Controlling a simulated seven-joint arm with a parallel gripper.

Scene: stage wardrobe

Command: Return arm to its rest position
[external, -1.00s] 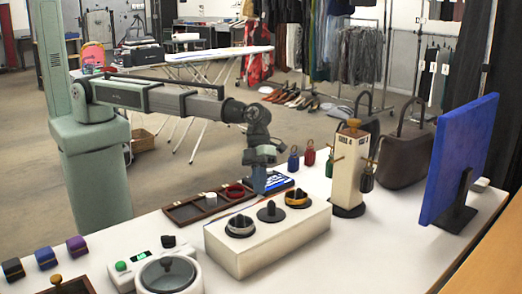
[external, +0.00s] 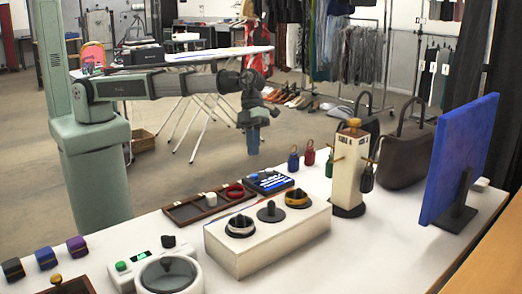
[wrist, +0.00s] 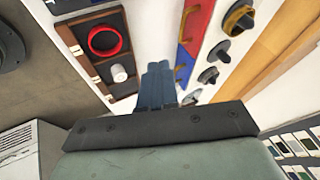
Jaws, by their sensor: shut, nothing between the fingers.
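My gripper (external: 253,143) hangs from the raised arm in the external view, pointing down above the far edge of the white table, behind the tray. Its blue fingers are together and hold nothing. In the wrist view my gripper (wrist: 157,70) shows its blue fingers side by side, clear of every object. My arm stretches to the right from its green column, about level.
Below stand a brown tray (external: 180,216) with a red ring (external: 235,191) and a white cylinder (external: 211,199), and a white block (external: 288,240) with black holders. A sign post (external: 348,165), bags and a blue panel (external: 460,158) stand right.

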